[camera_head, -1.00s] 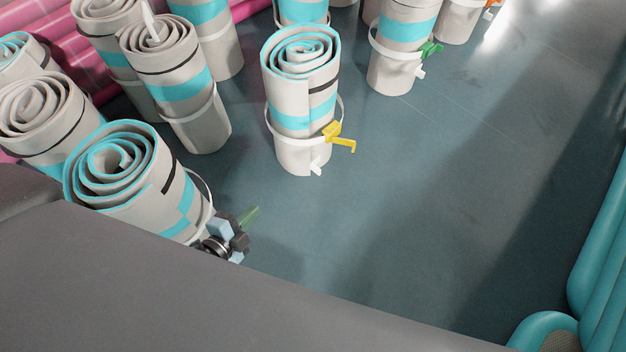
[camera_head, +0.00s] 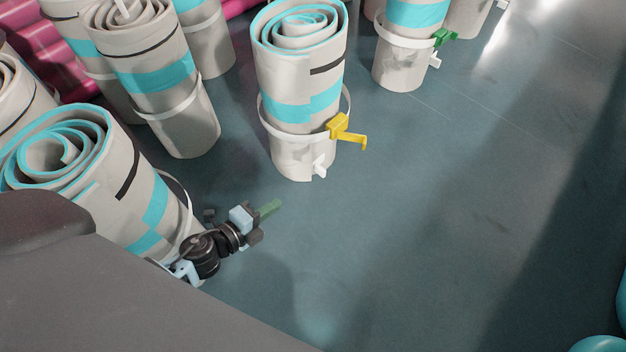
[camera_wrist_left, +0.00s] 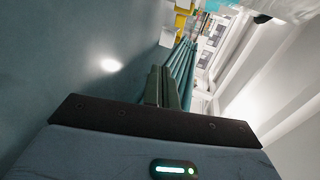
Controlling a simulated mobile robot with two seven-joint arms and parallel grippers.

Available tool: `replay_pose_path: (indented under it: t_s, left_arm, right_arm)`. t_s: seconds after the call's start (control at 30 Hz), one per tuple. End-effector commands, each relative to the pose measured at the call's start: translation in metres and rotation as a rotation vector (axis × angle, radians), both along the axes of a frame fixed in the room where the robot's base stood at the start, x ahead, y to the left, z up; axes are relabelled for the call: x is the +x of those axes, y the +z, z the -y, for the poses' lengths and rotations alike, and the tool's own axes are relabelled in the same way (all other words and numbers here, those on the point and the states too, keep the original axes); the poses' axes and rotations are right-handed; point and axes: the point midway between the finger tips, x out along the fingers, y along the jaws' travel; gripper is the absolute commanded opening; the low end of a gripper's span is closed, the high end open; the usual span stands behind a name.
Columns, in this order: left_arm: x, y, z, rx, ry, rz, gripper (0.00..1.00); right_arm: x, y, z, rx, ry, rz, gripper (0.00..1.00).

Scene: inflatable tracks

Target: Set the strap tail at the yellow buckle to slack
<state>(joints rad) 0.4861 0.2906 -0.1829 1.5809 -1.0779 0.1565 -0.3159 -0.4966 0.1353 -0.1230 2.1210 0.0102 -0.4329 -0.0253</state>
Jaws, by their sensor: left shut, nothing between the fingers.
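The yellow buckle (camera_head: 340,127) is on the white strap (camera_head: 265,118) around a rolled grey track (camera_head: 300,85) with a cyan band. Its yellow lever sticks out to the right. The white strap tail (camera_head: 319,166) hangs below the buckle, against the roll's lower part. My left gripper (camera_head: 270,209) is shut and empty, to the lower left of the buckle and apart from it. In the left wrist view, the shut fingers (camera_wrist_left: 162,88) point toward the yellow buckle (camera_wrist_left: 183,20) and a white piece below it, likely the strap tail (camera_wrist_left: 168,36). My right gripper is not in view.
Other strapped rolls stand near, one (camera_head: 160,85) to the left and one with a green buckle (camera_head: 443,37) behind to the right. A near roll (camera_head: 130,190) stands beside my left arm. Pink inflatables (camera_head: 70,60) lie at the back left.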

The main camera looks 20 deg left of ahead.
Motion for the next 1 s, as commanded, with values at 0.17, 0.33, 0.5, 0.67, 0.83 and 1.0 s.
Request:
replay_pose_path:
  t_s: [0.17,0.33,0.5,0.67,0.83,1.0]
  left_arm:
    - [0.000,0.000,0.000,0.002,-0.002,0.001,0.00]
    - [0.001,0.000,0.000,0.001,0.000,0.001,0.00]
    - [0.010,-0.003,0.003,0.000,-0.001,0.002,0.00]
    - [0.032,-0.011,0.011,0.000,-0.001,0.002,0.00]
    - [0.061,-0.022,0.022,0.001,-0.002,0.002,0.00]
    - [0.089,-0.031,0.032,0.001,0.000,0.001,0.00]
  right_arm:
    - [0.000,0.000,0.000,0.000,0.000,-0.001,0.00]
    - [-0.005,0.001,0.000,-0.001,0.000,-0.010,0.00]
    - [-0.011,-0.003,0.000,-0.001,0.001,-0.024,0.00]
    - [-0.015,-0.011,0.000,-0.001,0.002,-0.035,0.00]
    - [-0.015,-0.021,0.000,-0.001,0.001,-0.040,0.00]
    - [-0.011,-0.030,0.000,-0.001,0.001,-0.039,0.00]
